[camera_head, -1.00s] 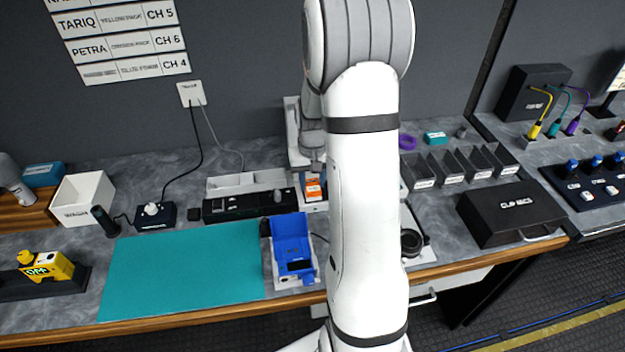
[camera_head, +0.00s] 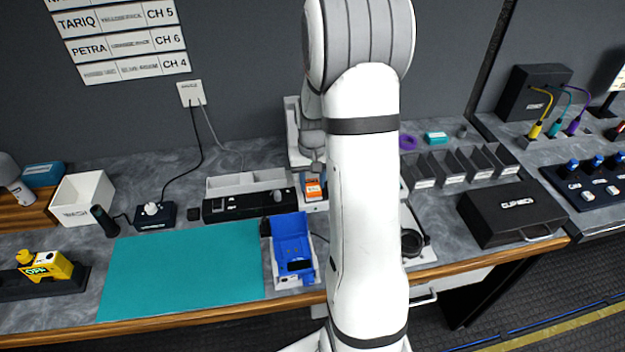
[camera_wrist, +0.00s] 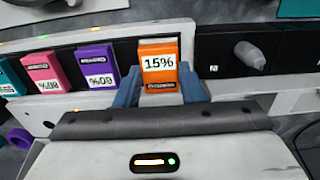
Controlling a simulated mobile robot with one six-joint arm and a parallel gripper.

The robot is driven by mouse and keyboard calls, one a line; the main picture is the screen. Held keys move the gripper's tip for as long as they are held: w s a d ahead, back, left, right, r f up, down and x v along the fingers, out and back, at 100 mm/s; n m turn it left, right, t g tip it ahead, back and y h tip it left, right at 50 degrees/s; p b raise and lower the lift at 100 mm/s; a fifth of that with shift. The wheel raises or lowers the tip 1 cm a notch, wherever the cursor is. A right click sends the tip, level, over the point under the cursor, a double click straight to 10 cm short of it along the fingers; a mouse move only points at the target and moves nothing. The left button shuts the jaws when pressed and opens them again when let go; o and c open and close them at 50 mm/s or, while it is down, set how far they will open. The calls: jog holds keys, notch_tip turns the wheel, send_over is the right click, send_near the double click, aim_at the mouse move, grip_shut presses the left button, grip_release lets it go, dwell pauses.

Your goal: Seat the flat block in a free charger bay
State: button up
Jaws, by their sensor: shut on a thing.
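The flat block is an orange pack (camera_wrist: 158,65) marked 15%, upright between the blue fingers of my gripper (camera_wrist: 160,92) in the wrist view. The fingers are shut on its sides. It stands in line with a pink pack (camera_wrist: 42,72) and a purple pack (camera_wrist: 97,66) in the charger (camera_wrist: 125,50). I cannot tell whether it is fully down in a bay, as its lower end is hidden. In the head view the orange pack (camera_head: 314,189) shows just left of my arm, which hides most of the charger.
A black unit with a grey knob (camera_wrist: 250,56) sits close beside the orange pack. A blue cradle (camera_head: 291,240) stands in front, beside a clear teal mat (camera_head: 185,270). A black case (camera_head: 512,212) and small dividers (camera_head: 455,165) are to the right.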

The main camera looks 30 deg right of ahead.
aim_at(313, 185)
jog(key=shift+f+b, duration=0.5)
jog(key=shift+f, duration=0.2)
jog(key=o, duration=0.9)
jog(key=shift+r, duration=4)
jog(key=shift+s+a+r, duration=0.1)
jog(key=shift+a+r, duration=0.1)
jog(key=s+a+r+n+t, duration=0.1)
jog(key=s+a+r, duration=0.1)
jog(key=s+a, duration=0.2)
jog(key=s+a+r+n+t, duration=0.1)
jog(key=s+a+r, duration=0.2)
jog(key=s+a, duration=0.2)
jog(key=s+a+r+n+t, duration=0.1)
jog(key=s+a+r, duration=0.2)
jog(key=s, duration=0.6)
jog(key=shift+s+a+r, duration=0.15)
jog(key=shift+s+a, duration=0.1)
jog(key=shift+a, duration=0.6)
jog(key=shift+s+a, duration=0.1)
jog(key=shift+s, duration=0.25)
jog(key=shift+c, duration=0.2)
